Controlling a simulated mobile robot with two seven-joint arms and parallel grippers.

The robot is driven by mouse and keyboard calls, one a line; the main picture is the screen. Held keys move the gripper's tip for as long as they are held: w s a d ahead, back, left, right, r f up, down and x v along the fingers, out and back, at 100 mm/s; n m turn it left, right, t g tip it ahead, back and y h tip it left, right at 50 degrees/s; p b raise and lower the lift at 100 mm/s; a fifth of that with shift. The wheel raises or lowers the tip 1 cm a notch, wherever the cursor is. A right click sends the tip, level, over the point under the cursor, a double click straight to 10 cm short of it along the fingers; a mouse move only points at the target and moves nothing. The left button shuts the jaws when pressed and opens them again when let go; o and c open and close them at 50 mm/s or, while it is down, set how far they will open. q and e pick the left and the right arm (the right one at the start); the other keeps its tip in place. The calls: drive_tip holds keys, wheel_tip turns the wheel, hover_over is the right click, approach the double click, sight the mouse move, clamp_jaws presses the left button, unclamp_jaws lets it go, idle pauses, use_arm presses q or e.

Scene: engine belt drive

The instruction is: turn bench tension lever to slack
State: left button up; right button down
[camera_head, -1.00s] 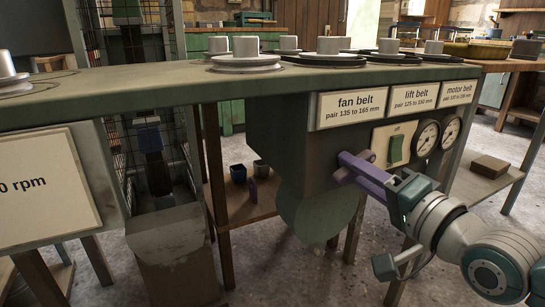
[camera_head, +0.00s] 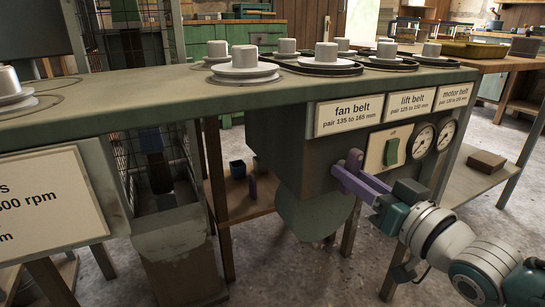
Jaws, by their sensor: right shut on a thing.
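The bench tension lever is a purple bar (camera_head: 360,180) on the front of the dark housing under the bench top. It points outward and down to the right, its pivot end near the green switch. My right gripper (camera_head: 384,198) is shut on the lever's outer end, and its teal and dark jaws hide that end. My left gripper is not in view.
The green bench top (camera_head: 180,95) carries several grey pulleys with belts. Two gauges and a green switch (camera_head: 391,151) sit just right of the lever. A brown block (camera_head: 487,160) lies on a side shelf.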

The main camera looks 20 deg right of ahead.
drive_tip(key=shift+n, duration=1.1)
drive_tip(key=c, duration=0.7)
unclamp_jaws()
drive_tip(key=s+p, duration=0.1)
drive_tip(key=s, duration=0.2)
drive_tip(key=s+p, duration=0.1)
drive_tip(key=s, duration=0.2)
drive_tip(key=s+d+p, duration=0.1)
drive_tip(key=s+p, duration=0.1)
drive_tip(key=s, duration=0.2)
